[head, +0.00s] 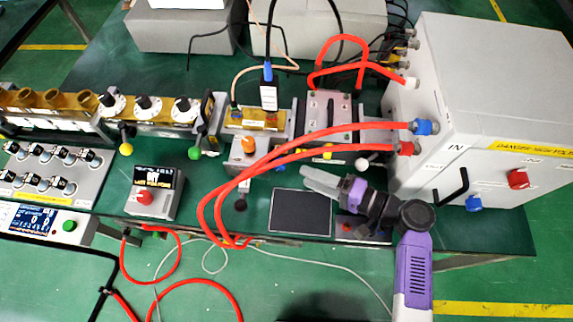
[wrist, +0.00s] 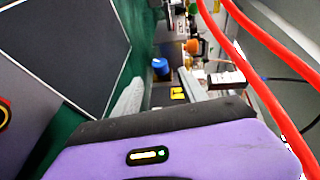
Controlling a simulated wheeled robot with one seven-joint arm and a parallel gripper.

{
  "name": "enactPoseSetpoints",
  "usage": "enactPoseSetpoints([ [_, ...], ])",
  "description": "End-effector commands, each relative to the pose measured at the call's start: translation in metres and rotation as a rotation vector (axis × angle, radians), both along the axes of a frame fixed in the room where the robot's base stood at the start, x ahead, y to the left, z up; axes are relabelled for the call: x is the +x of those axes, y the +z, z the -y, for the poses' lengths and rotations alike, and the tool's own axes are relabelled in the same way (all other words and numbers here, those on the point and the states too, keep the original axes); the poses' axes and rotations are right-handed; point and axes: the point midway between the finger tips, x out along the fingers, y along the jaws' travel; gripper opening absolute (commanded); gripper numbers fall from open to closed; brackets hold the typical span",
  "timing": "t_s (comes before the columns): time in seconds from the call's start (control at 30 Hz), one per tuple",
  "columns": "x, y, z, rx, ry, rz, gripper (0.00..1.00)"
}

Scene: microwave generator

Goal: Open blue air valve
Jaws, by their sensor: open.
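A blue knob (head: 473,204) sits low on the front of the white cabinet, beside a red knob. In the wrist view my gripper (wrist: 163,94) is open, and nothing shows held between the fingers.
Red hoses (head: 290,155) arch from the cabinet across the bench, close to the gripper. A dark flat panel (head: 300,212) lies below the fingers. The cabinet (head: 490,90) has a black handle and a red knob (head: 518,179). A small display box (head: 155,190) stands to the left.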

Motion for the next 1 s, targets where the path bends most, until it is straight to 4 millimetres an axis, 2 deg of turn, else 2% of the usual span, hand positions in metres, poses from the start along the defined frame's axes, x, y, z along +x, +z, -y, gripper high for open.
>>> enactPoseSetpoints([
  [0.4, 0.024, -0.008, -0.054, -0.001, 0.003, -0.001, 0.50],
  [0.6, 0.029, -0.011, -0.064, -0.001, 0.001, -0.001, 0.50],
  [0.83, 0.030, -0.011, -0.065, -0.001, 0.000, 0.000, 0.50],
  [0.87, 0.030, -0.011, -0.065, -0.001, 0.000, 0.000, 0.48],
  [1.0, 0.030, -0.011, -0.065, -0.001, 0.000, 0.000, 0.21],
])
